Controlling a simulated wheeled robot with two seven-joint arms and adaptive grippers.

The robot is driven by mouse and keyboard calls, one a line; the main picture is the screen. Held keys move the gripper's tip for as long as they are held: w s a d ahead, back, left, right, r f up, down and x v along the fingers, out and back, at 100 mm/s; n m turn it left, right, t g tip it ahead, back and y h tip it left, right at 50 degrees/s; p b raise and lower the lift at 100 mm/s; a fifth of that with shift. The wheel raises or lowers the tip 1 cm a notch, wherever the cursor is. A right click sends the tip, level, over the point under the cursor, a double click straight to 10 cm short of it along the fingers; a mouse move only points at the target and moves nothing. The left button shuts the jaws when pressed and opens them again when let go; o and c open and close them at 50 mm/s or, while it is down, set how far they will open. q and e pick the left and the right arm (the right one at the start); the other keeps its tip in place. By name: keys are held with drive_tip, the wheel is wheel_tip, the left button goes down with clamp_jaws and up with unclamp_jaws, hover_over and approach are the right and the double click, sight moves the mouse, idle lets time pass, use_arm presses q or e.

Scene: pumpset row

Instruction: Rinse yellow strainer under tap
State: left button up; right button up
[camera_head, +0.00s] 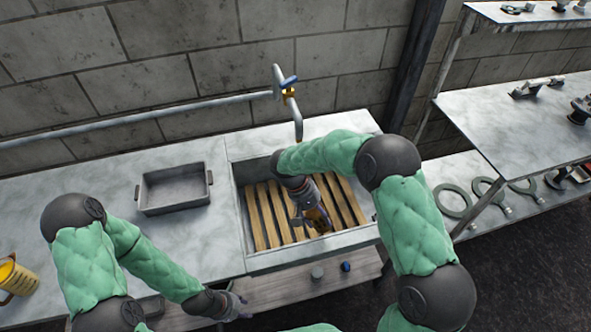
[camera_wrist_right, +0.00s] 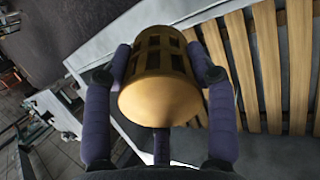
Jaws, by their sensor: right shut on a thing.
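The yellow strainer (camera_wrist_right: 160,97) is between the purple fingers of my right gripper (camera_wrist_right: 165,70) in the right wrist view. Its rounded, solid part faces the camera and its slotted wall points away. In the head view, my right gripper (camera_head: 303,212) reaches down into the sink (camera_head: 300,258), and the strainer (camera_head: 320,222) shows partly beyond it, over the wooden slats (camera_head: 270,222). The tap (camera_head: 297,118), with a blue handle, stands at the sink's back; no water is visible. My left gripper (camera_head: 236,306) is low, in front of the counter; its fingers are too small to read.
A grey metal tray (camera_head: 174,188) sits on the counter left of the sink. A yellow jug-like container (camera_head: 17,278) stands at the far left. Shelves (camera_head: 520,120) with metal parts and rings (camera_head: 452,201) are on the right. A lower shelf (camera_head: 300,289) runs below the sink.

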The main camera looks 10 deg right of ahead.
drive_tip(key=shift+w+a, duration=0.15)
drive_tip(key=shift+a, duration=0.35)
drive_tip(key=shift+d, duration=0.1)
drive_tip(key=shift+s+d, duration=0.2)
drive_tip(key=shift+d, duration=0.3)
drive_tip(key=shift+w+a, duration=0.1)
drive_tip(key=shift+a, duration=0.1)
drive_tip(key=shift+w+a, duration=0.1)
drive_tip(key=shift+a, duration=0.3)
drive_tip(key=shift+d, duration=0.15)
drive_tip(key=shift+s+d, duration=0.2)
drive_tip(key=shift+d, duration=0.25)
drive_tip(key=shift+w+a, duration=0.1)
drive_tip(key=shift+a, duration=0.05)
drive_tip(key=shift+w+a, duration=0.1)
drive_tip(key=shift+a, duration=0.35)
